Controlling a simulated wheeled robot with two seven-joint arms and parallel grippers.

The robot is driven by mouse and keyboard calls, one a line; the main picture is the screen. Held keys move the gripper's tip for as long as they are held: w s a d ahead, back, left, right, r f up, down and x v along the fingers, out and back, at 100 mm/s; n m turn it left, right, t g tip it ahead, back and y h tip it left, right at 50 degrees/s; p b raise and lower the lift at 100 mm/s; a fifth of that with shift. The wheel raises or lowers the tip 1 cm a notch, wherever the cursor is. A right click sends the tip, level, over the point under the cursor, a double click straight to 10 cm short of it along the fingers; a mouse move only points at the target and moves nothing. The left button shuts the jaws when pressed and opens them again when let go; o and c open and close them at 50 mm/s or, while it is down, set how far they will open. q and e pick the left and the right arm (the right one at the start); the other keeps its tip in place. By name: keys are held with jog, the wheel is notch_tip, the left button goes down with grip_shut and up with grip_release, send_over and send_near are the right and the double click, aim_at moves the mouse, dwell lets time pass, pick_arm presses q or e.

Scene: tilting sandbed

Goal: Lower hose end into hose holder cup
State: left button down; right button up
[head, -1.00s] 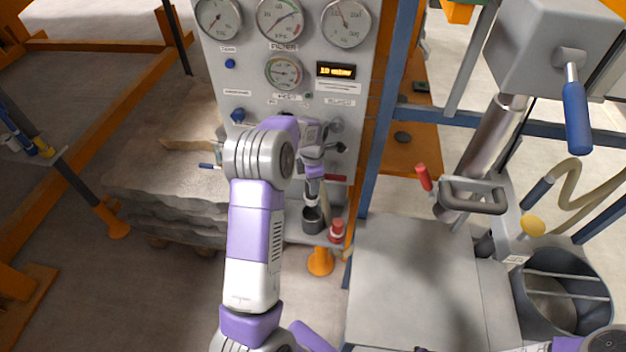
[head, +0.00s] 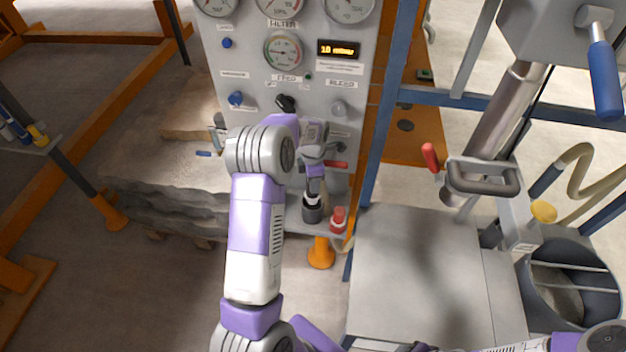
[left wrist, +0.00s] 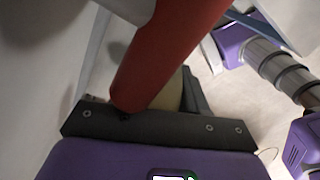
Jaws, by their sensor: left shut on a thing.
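My left gripper (head: 315,172) reaches down in front of the gauge panel and is shut on the hose end (head: 313,197). The hose end points down at the mouth of the dark hose holder cup (head: 312,213); how deep it sits is too small to tell. In the left wrist view, a dark finger bar (left wrist: 160,128) of my left gripper crosses the picture, and a pale hose part (left wrist: 168,96) shows partly behind a red handle (left wrist: 165,50). The cup cannot be made out there. My right gripper does not show.
A red-topped fitting (head: 338,220) stands just right of the cup. The gauge panel (head: 240,70) rises behind, with knobs and a red lever (head: 335,164) close to my gripper. A grey table (head: 400,260) lies to the right, and a sand slab (head: 150,170) to the left.

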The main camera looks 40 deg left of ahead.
pick_arm(q)
jog(key=c, duration=0.5)
grip_release()
notch_tip(320, 180, up, 8)
jog(key=shift+f, duration=0.15)
dwell(0.5)
